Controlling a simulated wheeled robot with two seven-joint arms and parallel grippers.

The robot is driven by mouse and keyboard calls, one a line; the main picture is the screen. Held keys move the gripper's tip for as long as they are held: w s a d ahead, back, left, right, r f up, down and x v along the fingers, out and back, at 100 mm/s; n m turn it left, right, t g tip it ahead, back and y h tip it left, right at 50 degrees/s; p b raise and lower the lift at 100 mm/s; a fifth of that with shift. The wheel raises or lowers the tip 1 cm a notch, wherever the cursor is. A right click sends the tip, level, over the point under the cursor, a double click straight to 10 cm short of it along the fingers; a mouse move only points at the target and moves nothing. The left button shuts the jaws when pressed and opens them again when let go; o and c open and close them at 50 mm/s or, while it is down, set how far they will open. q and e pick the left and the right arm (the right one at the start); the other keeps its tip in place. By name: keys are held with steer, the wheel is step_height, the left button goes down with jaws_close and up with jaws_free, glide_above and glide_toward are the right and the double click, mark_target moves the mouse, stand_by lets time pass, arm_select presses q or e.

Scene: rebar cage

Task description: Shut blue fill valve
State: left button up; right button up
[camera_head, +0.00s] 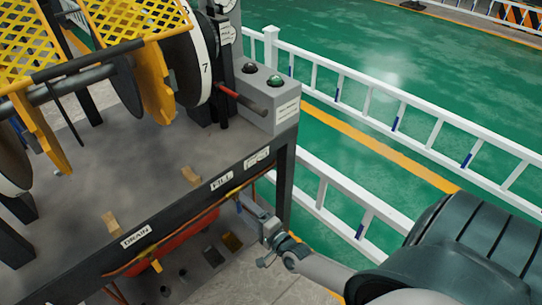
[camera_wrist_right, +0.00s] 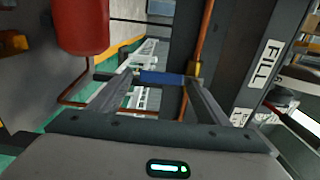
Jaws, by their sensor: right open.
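The blue fill valve handle (camera_wrist_right: 162,78) lies crosswise between the two fingertips of my right gripper (camera_wrist_right: 157,86) in the right wrist view. A brass valve body (camera_wrist_right: 193,69) on a copper pipe sits at its right end. The FILL label (camera_wrist_right: 262,64) is on the dark beam to the right. In the head view my right gripper (camera_head: 254,213) reaches up under the bench's front edge, below the FILL label (camera_head: 221,181), and the blue handle (camera_head: 239,206) is a small spot at its tips. The fingers are apart; contact with the handle cannot be told. My left gripper is out of view.
A red tank (camera_wrist_right: 80,27) hangs close to the left in the wrist view. The grey bench (camera_head: 125,175) carries a DRAIN label (camera_head: 136,236) and a button box (camera_head: 262,95). A white railing (camera_head: 350,75) runs behind it on the green floor.

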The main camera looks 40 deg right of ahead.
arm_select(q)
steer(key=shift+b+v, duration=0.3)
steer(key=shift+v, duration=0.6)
arm_select(e)
steer(key=s+d, duration=0.1)
steer(key=s, duration=1.5)
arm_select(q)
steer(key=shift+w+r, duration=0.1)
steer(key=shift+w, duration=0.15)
arm_select(e)
steer(key=shift+d, duration=0.1)
arm_select(q)
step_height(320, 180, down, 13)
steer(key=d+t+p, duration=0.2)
steer(key=p, duration=0.7)
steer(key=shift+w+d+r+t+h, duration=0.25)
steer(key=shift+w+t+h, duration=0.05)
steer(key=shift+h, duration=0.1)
arm_select(e)
steer(key=s+a+f+n+g, duration=0.4)
steer(key=f+n, duration=0.2)
steer(key=f, duration=0.2)
steer(key=s+a+f+n+g, duration=0.4)
steer(key=s+a+f+n, duration=0.1)
steer(key=f+n, duration=0.2)
steer(key=s+a+f+n+g, duration=0.4)
steer(key=f+n, duration=0.2)
steer(key=f, duration=0.3)
steer(key=shift+s+a+f+n+g, duration=0.3)
steer(key=shift+s+a+f, duration=0.1)
